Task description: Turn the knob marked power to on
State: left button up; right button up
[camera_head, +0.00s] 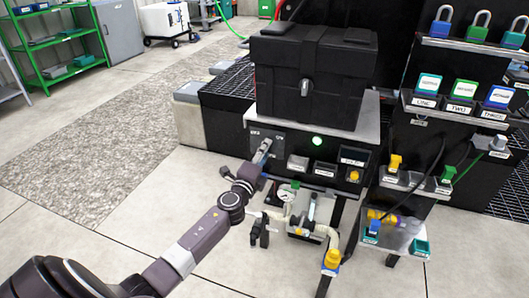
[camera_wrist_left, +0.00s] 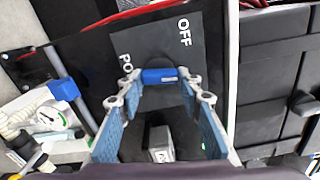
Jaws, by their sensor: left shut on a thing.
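The power knob is a blue bar (camera_wrist_left: 160,76) on a dark grey panel (camera_wrist_left: 205,55). In the left wrist view, "OFF" and the start of "PO..." are printed beside it; the rest of the lettering is hidden. My left gripper (camera_wrist_left: 161,84) has its blue-padded fingers on either side of the knob and is shut on it. In the head view, my left gripper (camera_head: 263,151) is at the left end of the black control panel (camera_head: 330,168), and it hides the knob. My right gripper is not in view.
A lit green lamp (camera_head: 317,141) and a yellow knob (camera_head: 353,176) are on the same panel. A black case (camera_head: 315,75) stands on top. A gauge (camera_head: 286,193) and pale pipes sit below my gripper. Shelves with padlocks and labelled blocks stand right. Floor at left is clear.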

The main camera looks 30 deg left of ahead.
pick_arm(q)
jog(key=m, duration=0.7)
jog(key=shift+f, duration=0.25)
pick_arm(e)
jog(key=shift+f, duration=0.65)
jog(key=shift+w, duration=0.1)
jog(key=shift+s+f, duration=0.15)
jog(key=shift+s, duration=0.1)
pick_arm(q)
jog(key=o, duration=1.2)
jog(key=shift+c, duration=0.2)
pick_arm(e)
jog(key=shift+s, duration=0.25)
